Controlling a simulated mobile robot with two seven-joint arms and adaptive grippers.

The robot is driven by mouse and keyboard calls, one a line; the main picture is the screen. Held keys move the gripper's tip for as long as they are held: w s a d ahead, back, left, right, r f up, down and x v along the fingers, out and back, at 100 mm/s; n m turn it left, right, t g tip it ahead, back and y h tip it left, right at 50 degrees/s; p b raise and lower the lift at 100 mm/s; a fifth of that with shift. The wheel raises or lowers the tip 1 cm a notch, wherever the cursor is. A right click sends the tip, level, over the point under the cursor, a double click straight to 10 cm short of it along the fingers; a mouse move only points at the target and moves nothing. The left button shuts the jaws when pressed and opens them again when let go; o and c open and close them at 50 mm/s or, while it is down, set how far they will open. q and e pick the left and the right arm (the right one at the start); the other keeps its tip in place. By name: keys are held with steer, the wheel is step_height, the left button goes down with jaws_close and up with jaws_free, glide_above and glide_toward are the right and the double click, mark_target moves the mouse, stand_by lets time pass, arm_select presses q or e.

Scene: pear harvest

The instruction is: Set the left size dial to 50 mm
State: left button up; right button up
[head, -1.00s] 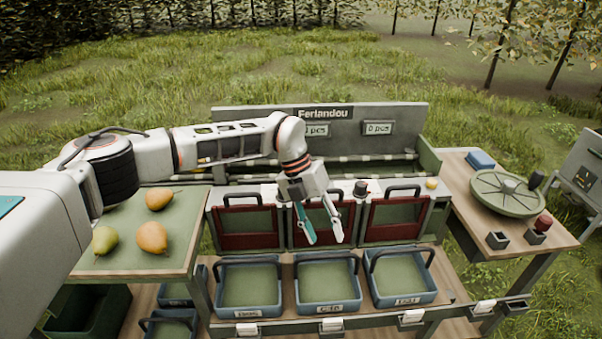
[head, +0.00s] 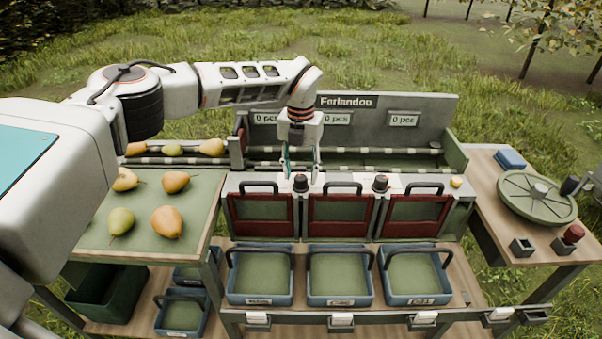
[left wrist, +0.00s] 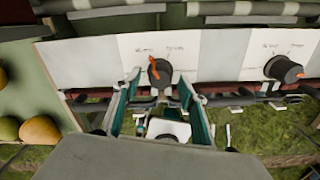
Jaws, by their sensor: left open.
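The left size dial (head: 300,184) is a dark knob on the white strip above the red-framed gates. In the left wrist view, the dial (left wrist: 159,73) has an orange pointer turned up and slightly left, between small markings too blurred to read. My left gripper (head: 301,166) is open, its teal fingers pointing down over this dial. In the left wrist view its fingertips (left wrist: 158,84) are on either side of the knob, apart from it as far as I can tell. The right size dial (head: 380,183) stands farther right; it also shows in the left wrist view (left wrist: 285,68). My right gripper is not visible.
Pears lie on the green-topped table (head: 195,232) at left, with more on the conveyor (head: 180,158) behind. Three gates with handles stand below the dials, above blue crates (head: 258,302). A round green wheel (head: 537,196) is on the right table.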

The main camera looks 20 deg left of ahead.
arm_select(q)
steer(key=shift+f, duration=0.45)
steer(key=c, duration=1.1)
steer(key=n, duration=0.3)
steer(key=shift+p, duration=0.3)
steer(key=n, duration=0.2)
steer(key=shift+n, duration=0.3)
steer(key=n, duration=0.6)
steer(key=shift+n, duration=0.3)
